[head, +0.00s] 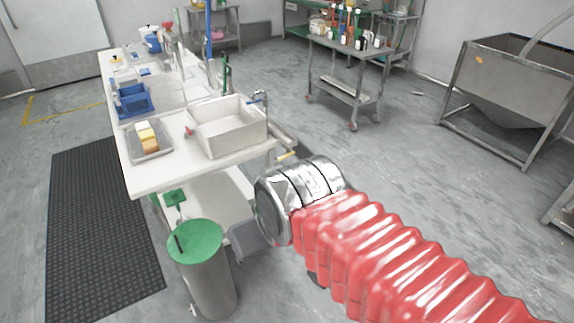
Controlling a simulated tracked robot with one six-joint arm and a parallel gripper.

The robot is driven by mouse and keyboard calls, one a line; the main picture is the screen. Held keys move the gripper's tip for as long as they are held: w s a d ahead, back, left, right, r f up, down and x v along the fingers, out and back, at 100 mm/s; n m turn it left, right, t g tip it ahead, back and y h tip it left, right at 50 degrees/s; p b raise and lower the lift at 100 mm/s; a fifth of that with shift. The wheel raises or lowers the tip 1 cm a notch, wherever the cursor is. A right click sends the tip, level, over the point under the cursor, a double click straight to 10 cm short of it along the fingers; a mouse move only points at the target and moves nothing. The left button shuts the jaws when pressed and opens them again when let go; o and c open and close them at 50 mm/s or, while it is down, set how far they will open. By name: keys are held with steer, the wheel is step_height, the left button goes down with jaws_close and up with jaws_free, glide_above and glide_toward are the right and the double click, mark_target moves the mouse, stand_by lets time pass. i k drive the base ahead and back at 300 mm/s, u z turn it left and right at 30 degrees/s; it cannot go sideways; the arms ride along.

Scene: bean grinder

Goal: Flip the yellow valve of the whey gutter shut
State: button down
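A small yellow piece (287,155), which looks like the valve handle, shows at the right end of the white table, just above my arm's metal joint. It lies beside a narrow grey channel (284,137) that looks like the gutter and runs along the table's right side. The piece is too small to tell whether the valve is open or shut. My red-sleeved arm reaches in from the lower right and ends in view at a shiny metal joint. My gripper's fingers do not show, and the joint hides what is behind it.
The white table (185,166) carries a white basin (228,128), a grey tray (165,152) with blocks and a blue bin (133,102). A bin with a green lid (195,242) stands at its front. A metal hopper (510,85) stands right, with open floor between.

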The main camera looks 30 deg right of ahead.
mark_target(281, 159)
steer(key=i, duration=0.95)
